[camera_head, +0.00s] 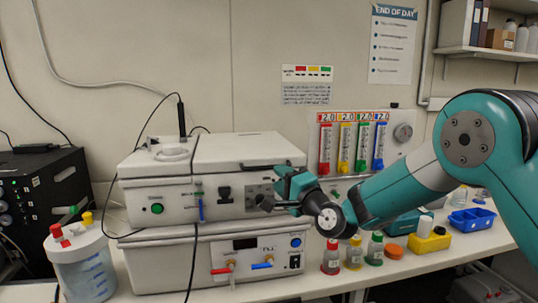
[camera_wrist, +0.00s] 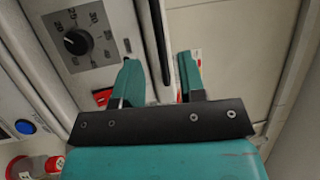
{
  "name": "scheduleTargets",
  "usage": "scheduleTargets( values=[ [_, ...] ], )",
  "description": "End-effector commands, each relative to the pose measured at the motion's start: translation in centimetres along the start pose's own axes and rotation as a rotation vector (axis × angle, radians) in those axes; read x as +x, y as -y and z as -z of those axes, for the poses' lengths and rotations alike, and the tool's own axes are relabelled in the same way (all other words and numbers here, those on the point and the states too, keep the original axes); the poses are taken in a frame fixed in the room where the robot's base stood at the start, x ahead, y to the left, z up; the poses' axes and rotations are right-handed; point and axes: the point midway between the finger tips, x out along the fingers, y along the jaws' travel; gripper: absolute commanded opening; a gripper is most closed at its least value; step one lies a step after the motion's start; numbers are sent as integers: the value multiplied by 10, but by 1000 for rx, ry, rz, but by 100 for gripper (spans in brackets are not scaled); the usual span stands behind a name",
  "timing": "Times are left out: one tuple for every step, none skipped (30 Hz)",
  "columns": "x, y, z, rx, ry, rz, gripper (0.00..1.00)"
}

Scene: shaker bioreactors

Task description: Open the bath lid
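The bath is the upper white unit (camera_head: 178,196) on the bench, with a control panel and a dial (camera_wrist: 78,42) on its front. Its white lid (camera_head: 245,149) lies flat and closed, with a dark bar handle (camera_head: 266,165) along the front edge. My gripper (camera_head: 278,186) is at the front right of the bath, close to the handle. In the wrist view my gripper (camera_wrist: 158,72) has its two teal fingers apart. The dark handle bar (camera_wrist: 158,38) runs toward the gap between them; contact cannot be told.
A lower white unit (camera_head: 215,280) stands beneath the bath. A jar (camera_head: 80,265) with coloured caps stands at the left. Several small bottles (camera_head: 354,254) and a blue tray (camera_head: 472,219) are on the bench at the right. Coloured flow meters (camera_head: 345,146) are behind my gripper.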

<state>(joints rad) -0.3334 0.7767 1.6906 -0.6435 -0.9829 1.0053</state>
Motion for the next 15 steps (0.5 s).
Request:
scheduleTargets(
  values=[
    [13, 6, -1, -1, 2, 0, 37],
    [19, 5, -1, 0, 3, 0, 37],
    [26, 5, -1, -1, 3, 0, 37],
    [31, 4, -1, 0, 3, 0, 37],
    [36, 4, -1, -1, 1, 0, 37],
    [41, 3, -1, 0, 2, 0, 37],
    [45, 2, 0, -2, 2, -1, 37],
    [48, 2, -1, 0, 2, -1, 37],
    [52, 2, -1, 0, 2, 0, 37],
    [54, 1, -1, -1, 2, -1, 37],
    [56, 1, -1, -1, 2, 0, 37],
    [58, 1, -1, 0, 2, -1, 37],
    [59, 1, -1, 0, 2, -1, 37],
    [60, 0, -1, 1, 2, -1, 37],
    [61, 0, -1, 0, 1, -1, 37]
  ],
)
